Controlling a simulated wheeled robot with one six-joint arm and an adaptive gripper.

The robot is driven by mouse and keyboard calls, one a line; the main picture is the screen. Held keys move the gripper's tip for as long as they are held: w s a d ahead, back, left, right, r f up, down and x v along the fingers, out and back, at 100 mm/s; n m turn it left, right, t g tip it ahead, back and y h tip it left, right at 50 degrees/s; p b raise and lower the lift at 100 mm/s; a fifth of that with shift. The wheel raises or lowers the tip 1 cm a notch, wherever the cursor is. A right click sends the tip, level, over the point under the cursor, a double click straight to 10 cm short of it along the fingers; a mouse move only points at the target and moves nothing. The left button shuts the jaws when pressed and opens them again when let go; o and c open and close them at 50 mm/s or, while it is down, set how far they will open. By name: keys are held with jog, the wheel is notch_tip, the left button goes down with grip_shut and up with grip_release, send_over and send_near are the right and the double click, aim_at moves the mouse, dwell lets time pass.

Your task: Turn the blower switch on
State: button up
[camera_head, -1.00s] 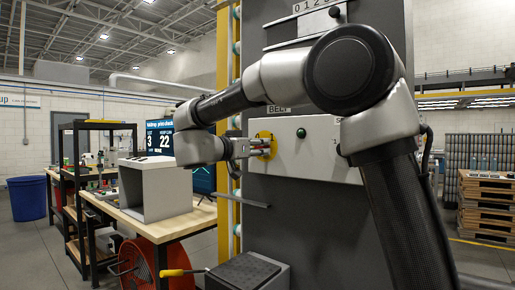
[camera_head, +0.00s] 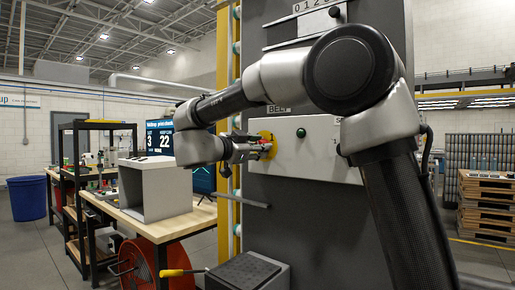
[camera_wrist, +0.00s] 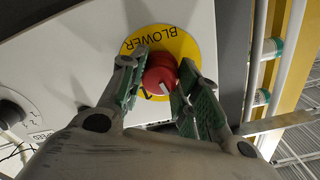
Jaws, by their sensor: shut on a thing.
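The blower switch (camera_wrist: 160,72) is a red round knob with a white mark, set on a yellow disc (camera_wrist: 188,48) lettered BLOWER. In the wrist view it sits between the two green-padded fingers of my gripper (camera_wrist: 158,80), which are shut on it from both sides. The wrist view is tilted, with the lettering running at a slant. In the head view my gripper (camera_head: 258,150) reaches the left end of the white control box (camera_head: 325,167), and a bit of red shows at its fingertips in front of the yellow disc (camera_head: 266,136).
A green button (camera_head: 301,132) is on the same box, right of the disc. A black knob (camera_wrist: 10,112) shows at the wrist view's left edge. A yellow post (camera_head: 224,70) stands left of the panel. A workbench (camera_head: 180,226) with a grey box (camera_head: 160,190) stands further left.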

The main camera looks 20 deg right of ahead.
jog(key=m, duration=1.1)
jog(key=shift+f+m, duration=0.1)
jog(key=shift+m, duration=0.2)
dwell(0.4)
jog(key=o, duration=1.1)
jog(key=shift+c, duration=0.2)
jog(key=shift+s+a, duration=0.1)
jog(key=shift+a, duration=0.05)
jog(key=v, duration=1.1)
jog(key=shift+s+a, duration=0.2)
jog(key=shift+a, duration=0.1)
